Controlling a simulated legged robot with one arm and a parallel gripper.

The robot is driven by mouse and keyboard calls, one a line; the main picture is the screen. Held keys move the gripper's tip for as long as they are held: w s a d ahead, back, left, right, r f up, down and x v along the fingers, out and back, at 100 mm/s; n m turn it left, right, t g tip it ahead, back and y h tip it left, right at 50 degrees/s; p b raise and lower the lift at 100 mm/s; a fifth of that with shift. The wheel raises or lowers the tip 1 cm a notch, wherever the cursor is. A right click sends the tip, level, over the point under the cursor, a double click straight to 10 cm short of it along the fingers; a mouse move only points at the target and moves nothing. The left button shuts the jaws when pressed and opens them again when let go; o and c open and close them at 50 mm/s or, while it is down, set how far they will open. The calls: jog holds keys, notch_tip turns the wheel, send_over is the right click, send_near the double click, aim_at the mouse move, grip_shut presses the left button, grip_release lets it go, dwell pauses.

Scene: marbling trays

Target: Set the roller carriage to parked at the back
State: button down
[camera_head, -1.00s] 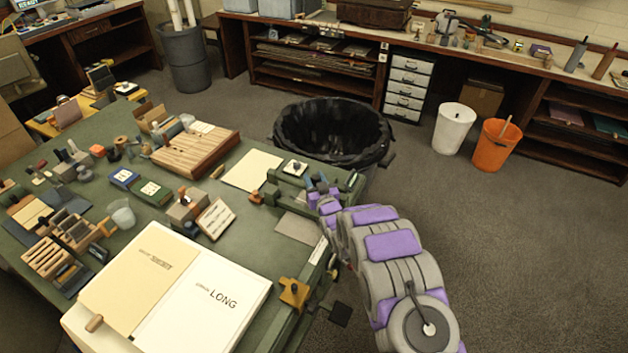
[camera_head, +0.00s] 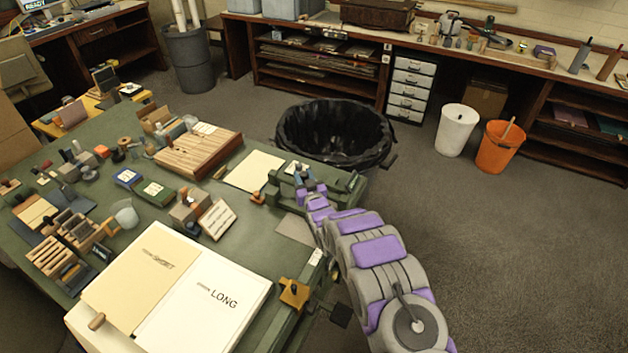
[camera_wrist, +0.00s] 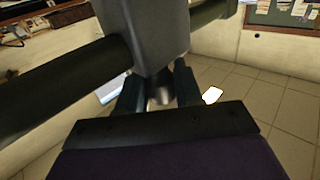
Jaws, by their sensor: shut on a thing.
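The roller carriage (camera_head: 282,183) is a low green assembly at the far right corner of the table, with a white card on top. My gripper (camera_head: 303,187) reaches its right part from the front right, and my arm hides some of it. In the wrist view, a grey block (camera_wrist: 158,40) stands ahead with a dark roller-like cylinder (camera_wrist: 60,85) on its left side. My gripper (camera_wrist: 159,92) has its dark fingers close on either side of a metallic knob (camera_wrist: 160,97) below the block and is shut on it.
A black-lined bin (camera_head: 335,130) stands just behind the carriage. A cream sheet (camera_head: 254,171) and a wooden slatted block (camera_head: 198,152) lie to its left. White and cream boards (camera_head: 205,300) cover the front. A yellow-orange clamp (camera_head: 294,293) sits on the right edge.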

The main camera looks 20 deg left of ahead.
jog(key=a, duration=0.6)
jog(key=shift+w+a+r, duration=0.2)
jog(key=shift+w+r, duration=0.05)
jog(key=shift+w, duration=0.05)
jog(key=shift+a+r, duration=0.1)
jog(key=shift+a, duration=0.25)
jog(key=shift+r, duration=0.15)
jog(key=c, duration=1.1)
grip_release()
jog(key=shift+a, duration=0.15)
jog(key=shift+o, duration=1.2)
jog(key=shift+a+f, duration=0.15)
jog(key=shift+f, duration=0.15)
